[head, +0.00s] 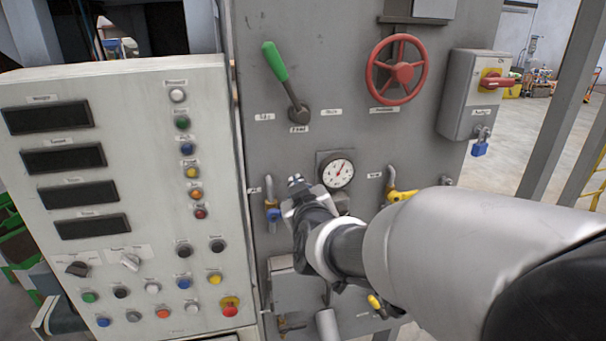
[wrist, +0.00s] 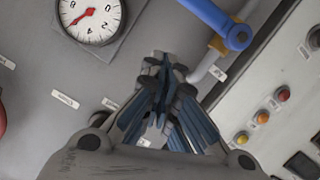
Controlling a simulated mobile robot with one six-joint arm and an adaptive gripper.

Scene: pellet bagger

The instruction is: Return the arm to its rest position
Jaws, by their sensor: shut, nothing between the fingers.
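My gripper (head: 297,183) is in front of the grey machine panel (head: 350,125), just left of and below the round pressure gauge (head: 338,172). My arm reaches in from the lower right of the head view. In the wrist view, my gripper (wrist: 166,72) has its fingers together with nothing between them. The gauge (wrist: 90,16) shows at the upper left there, and the blue-handled valve (wrist: 232,32) is at the upper right, close to the fingers. I cannot tell whether the fingers touch the panel or valve.
The control panel (head: 150,190) with buttons stands at left. A green-handled lever (head: 277,65), a red handwheel (head: 400,72) and a switch box with a blue padlock (head: 480,148) are above and right. A yellow-handled valve (head: 400,195) is close to my arm.

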